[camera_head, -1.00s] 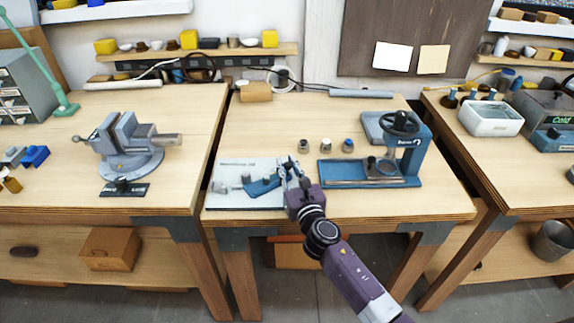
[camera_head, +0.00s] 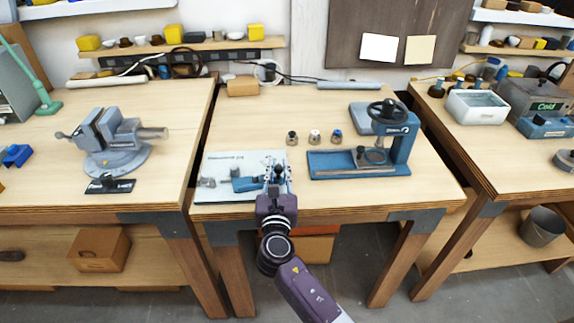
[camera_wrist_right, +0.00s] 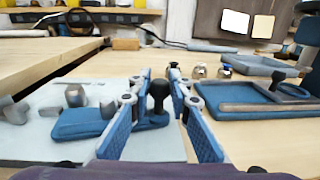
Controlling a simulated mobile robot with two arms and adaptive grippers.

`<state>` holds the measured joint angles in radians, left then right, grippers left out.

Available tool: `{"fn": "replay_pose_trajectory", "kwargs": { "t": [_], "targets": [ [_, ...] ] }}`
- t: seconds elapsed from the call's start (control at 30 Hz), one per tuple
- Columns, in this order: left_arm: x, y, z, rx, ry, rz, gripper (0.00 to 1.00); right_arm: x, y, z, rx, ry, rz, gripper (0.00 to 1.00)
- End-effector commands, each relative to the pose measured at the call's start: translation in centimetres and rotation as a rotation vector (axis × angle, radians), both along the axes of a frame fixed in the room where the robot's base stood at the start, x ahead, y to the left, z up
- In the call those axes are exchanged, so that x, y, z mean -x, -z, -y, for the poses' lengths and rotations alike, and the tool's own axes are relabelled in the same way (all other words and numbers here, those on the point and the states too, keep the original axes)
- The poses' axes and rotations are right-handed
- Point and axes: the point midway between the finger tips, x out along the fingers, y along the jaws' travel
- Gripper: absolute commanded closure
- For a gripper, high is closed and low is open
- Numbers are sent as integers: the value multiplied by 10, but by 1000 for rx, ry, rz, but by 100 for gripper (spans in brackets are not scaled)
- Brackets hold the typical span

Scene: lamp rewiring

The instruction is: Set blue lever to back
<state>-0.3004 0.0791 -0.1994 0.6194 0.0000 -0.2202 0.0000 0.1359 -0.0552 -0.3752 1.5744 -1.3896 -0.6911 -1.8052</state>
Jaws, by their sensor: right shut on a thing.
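A blue lever piece (camera_head: 246,184) lies on the white board (camera_head: 212,168) at the front left of the middle bench. In the right wrist view its blue body (camera_wrist_right: 82,123) lies left of the fingers, with a black round knob (camera_wrist_right: 158,90) on a short stem at its right end. My right gripper (camera_head: 276,172) is at the board's right side. Its two fingers (camera_wrist_right: 160,105) stand on either side of the knob and stem and are shut on it, though the contact is partly hidden. My left gripper is not in view.
A blue press (camera_head: 399,150) with a black handwheel stands right of the board. Several small metal knobs (camera_head: 314,137) stand behind the gripper. A grey vise (camera_head: 118,140) sits on the left bench. A cardboard box (camera_head: 242,87) is at the back.

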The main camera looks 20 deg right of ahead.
Motion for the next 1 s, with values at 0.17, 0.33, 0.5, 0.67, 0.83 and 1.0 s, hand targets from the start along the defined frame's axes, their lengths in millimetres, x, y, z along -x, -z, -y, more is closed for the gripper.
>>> {"fn": "replay_pose_trajectory", "kwargs": {
  "t": [0.17,0.33,0.5,0.67,0.83,1.0],
  "targets": [
    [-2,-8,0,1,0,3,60,11,-1,-9,1,-10,-3,100],
    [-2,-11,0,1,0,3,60,16,-1,-11,2,-10,-2,100],
    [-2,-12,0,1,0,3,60,19,0,-12,0,-10,-2,100],
    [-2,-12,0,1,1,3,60,20,1,-13,0,-10,-3,100],
    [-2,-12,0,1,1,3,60,20,2,-13,1,-10,-4,100],
    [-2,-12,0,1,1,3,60,20,2,-13,1,-11,-4,68]
  ]
}}
